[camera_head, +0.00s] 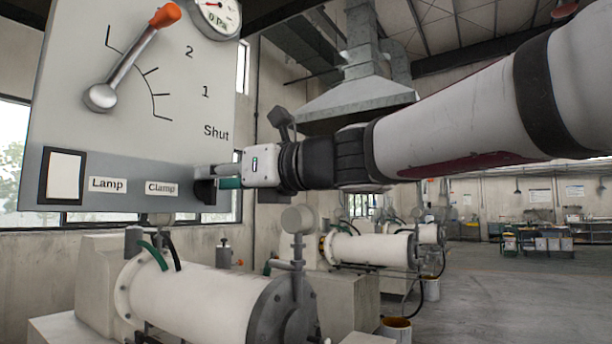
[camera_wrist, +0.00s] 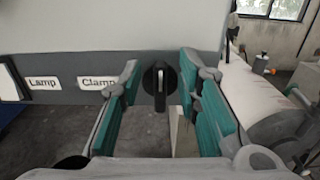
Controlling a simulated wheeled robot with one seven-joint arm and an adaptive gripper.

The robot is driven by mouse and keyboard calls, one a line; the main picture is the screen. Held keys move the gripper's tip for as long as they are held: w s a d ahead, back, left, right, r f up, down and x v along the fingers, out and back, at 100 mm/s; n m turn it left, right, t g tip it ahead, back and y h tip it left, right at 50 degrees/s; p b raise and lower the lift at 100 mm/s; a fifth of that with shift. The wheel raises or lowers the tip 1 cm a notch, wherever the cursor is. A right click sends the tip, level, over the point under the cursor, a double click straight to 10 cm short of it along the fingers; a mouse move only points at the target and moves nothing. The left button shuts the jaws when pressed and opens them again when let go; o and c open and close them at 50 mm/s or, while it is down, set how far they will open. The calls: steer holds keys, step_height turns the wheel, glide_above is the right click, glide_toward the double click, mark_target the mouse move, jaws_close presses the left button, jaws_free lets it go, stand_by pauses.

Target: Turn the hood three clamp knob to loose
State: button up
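The black clamp knob (camera_wrist: 160,78) sits on the grey lower strip of the control panel, right of the "Clamp" label (camera_wrist: 98,82). It is round with a raised grip standing about upright in the wrist view. In the head view the knob (camera_head: 204,191) is partly hidden by my gripper (camera_head: 222,178). In the wrist view my gripper (camera_wrist: 160,82) is open, with one teal-padded finger on each side of the knob. I see a gap on both sides, so the fingers do not appear to touch it. No hood number is readable.
The panel (camera_head: 150,60) also carries an orange-tipped lever (camera_head: 135,55), a gauge (camera_head: 215,15) and a white lamp switch (camera_head: 64,176). White cylindrical mills (camera_head: 195,300) stand below and behind. A metal hood (camera_head: 360,95) hangs farther back. Open floor lies at right.

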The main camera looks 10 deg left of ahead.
jaws_close()
steer(key=n+b, duration=0.3)
steer(key=n, duration=0.1)
steer(key=s+f+n+b, duration=0.1)
steer(key=n+b, duration=0.6)
steer(key=n, duration=0.2)
steer(key=shift+s+a+f+b, duration=0.3)
steer(key=shift+a+b, duration=0.05)
steer(key=shift+b, duration=0.05)
steer(key=n+b, duration=0.3)
steer(key=n, duration=0.1)
steer(key=shift+s+f+n+b, duration=0.15)
steer(key=shift+f+n+b, duration=0.2)
steer(key=shift+n, duration=0.05)
